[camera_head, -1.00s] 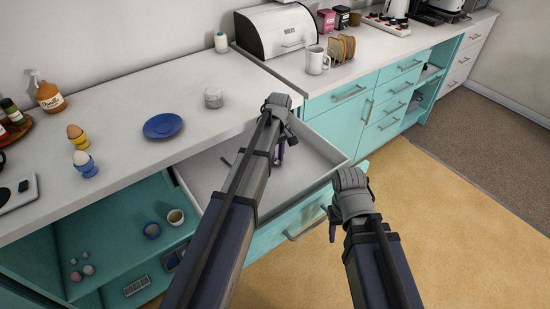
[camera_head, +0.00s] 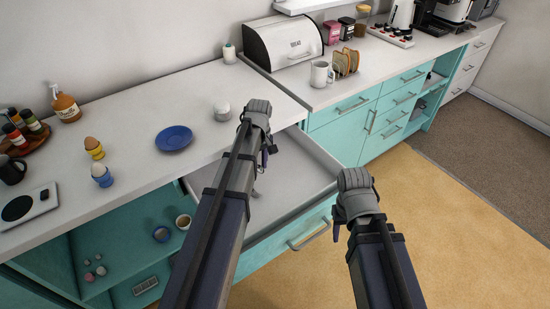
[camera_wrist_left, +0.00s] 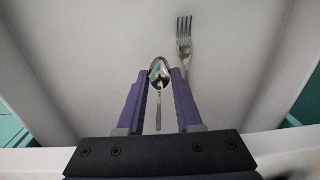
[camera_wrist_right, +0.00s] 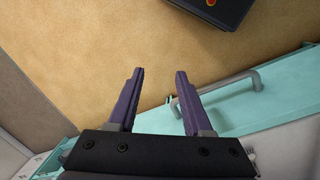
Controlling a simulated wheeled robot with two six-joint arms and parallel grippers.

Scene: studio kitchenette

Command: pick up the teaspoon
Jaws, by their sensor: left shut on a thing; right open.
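The teaspoon (camera_wrist_left: 160,75) is a shiny metal spoon. In the left wrist view its bowl is at the fingertips and its handle runs back between the fingers. My left gripper (camera_wrist_left: 161,80) is shut on it. In the head view this gripper (camera_head: 266,153) is over the open drawer (camera_head: 300,180); the arm hides much of the drawer's inside, and I cannot make out the spoon there. My right gripper (camera_wrist_right: 158,75) is open and empty; in the head view it (camera_head: 354,205) is in front of the drawer, to its right.
A fork (camera_wrist_left: 184,40) lies in the drawer beside the left gripper's right finger. The drawer's handle (camera_wrist_right: 220,90) is near my right fingers. Open floor (camera_head: 440,230) is at the right.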

